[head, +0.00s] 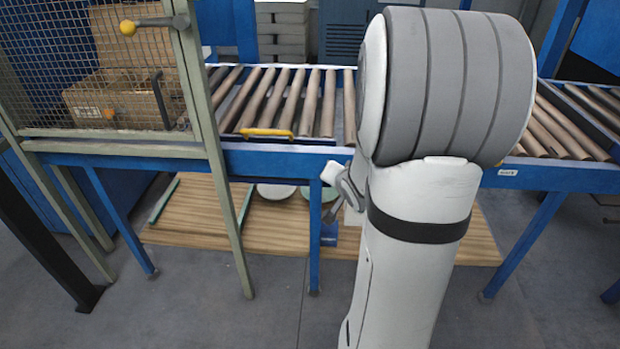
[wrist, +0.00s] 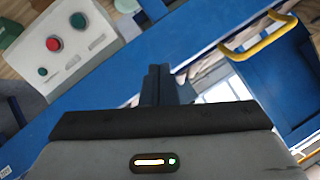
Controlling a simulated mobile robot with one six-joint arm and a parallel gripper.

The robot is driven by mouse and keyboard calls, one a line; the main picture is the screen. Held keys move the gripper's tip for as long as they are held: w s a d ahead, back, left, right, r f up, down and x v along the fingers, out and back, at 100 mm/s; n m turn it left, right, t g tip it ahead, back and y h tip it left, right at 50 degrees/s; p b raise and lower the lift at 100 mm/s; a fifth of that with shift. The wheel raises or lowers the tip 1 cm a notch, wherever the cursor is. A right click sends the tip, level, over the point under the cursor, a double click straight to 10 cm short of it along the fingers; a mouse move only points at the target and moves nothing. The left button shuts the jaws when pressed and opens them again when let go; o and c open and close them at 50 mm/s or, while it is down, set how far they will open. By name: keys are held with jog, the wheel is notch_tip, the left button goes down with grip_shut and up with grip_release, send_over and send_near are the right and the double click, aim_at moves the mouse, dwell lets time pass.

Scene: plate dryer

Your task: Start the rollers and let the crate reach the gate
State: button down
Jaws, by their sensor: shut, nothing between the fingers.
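The roller bed (head: 285,100) runs across the head view on a blue frame, partly hidden behind my arm. In the wrist view a pale control box (wrist: 70,45) shows at the upper left, with a red button (wrist: 53,44), a green button (wrist: 78,20) and a small green round part (wrist: 43,72). My gripper (wrist: 165,85) is shut and empty over the blue rail, apart from the control box and to its right in the picture. A brown box (head: 95,103) stands behind the mesh at the left; I cannot tell if it is the crate. No gate is clearly recognisable.
A yellow handle (head: 267,133) sits on the front rail, also in the wrist view (wrist: 258,42). A mesh guard (head: 50,75) with a grey-green post (head: 215,150) stands at the left. A wooden pallet (head: 195,225) lies under the conveyor. The floor in front is clear.

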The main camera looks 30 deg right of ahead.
jog(key=s+d+f+m+t+b, duration=0.1)
jog(key=d+f+m+t+b, duration=0.2)
jog(key=f+b, duration=0.1)
jog(key=s+d+f+m+t+y+b, duration=0.1)
jog(key=s+d+f+m+t+b, duration=0.1)
jog(key=f, duration=0.5)
jog(key=s+d+f+m+t+y+b, duration=0.1)
jog(key=d+f+m+t+b, duration=0.2)
jog(key=f+m+b, duration=0.2)
jog(key=shift+s+d+f+t+b, duration=0.2)
jog(key=shift+d+f+t+b, duration=0.1)
jog(key=shift+b, duration=0.15)
jog(key=w+d+f+b, duration=0.3)
jog(key=w+d+f, duration=0.1)
jog(key=w, duration=0.2)
jog(key=shift+w+f, duration=0.25)
jog(key=shift+w, duration=0.05)
jog(key=shift+d+f, duration=0.1)
dwell(1.0)
jog(key=shift+w+d+f, duration=0.1)
jog(key=shift+w, duration=0.1)
